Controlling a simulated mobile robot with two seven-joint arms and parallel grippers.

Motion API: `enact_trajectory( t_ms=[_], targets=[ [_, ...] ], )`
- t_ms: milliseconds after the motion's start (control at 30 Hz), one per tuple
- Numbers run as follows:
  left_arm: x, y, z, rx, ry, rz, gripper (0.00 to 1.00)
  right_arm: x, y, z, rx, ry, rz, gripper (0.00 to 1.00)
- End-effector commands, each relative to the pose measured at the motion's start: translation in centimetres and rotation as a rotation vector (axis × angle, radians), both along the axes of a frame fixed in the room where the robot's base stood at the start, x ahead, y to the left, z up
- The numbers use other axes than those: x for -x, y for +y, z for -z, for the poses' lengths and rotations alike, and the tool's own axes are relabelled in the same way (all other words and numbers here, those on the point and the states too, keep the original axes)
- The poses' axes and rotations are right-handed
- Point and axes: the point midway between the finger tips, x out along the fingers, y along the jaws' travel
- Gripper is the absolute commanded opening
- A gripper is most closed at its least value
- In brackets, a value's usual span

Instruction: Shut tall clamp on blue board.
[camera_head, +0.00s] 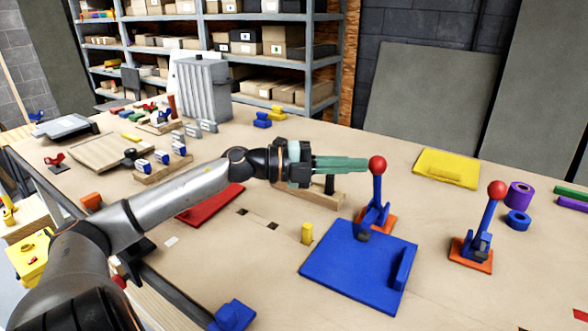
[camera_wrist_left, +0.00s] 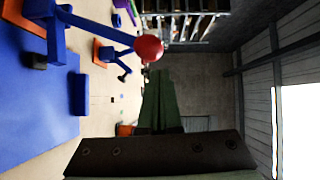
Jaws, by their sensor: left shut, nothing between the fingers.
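The blue board (camera_head: 345,275) lies flat on the table. At its far edge stands a clamp (camera_head: 376,200) with a blue lever standing up, a red ball knob and an orange base. A similar clamp (camera_head: 484,232) stands to the right, lever also upright. My left gripper (camera_head: 366,164) is shut and empty, its green fingertips right beside the near clamp's red knob. I cannot tell whether they touch it. The left wrist view shows the red knob (camera_wrist_left: 149,48) close to the fingers (camera_wrist_left: 160,85) and the blue board (camera_wrist_left: 35,95) at the left. My right gripper is out of view.
A yellow cylinder (camera_head: 307,233) stands just left of the board. A red board (camera_head: 212,204) and a wooden block lie under my left arm. A yellow board (camera_head: 446,168) lies behind the clamps. Open table lies in front of the right clamp.

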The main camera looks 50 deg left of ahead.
Motion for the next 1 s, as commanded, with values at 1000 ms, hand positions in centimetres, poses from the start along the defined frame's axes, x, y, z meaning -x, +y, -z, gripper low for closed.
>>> enact_trajectory(
  t_ms=[1000],
  targets=[
    [7.5,6.3,-0.1,-0.001,0.002,0.001,0.0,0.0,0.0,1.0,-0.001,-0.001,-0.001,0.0]
  ],
)
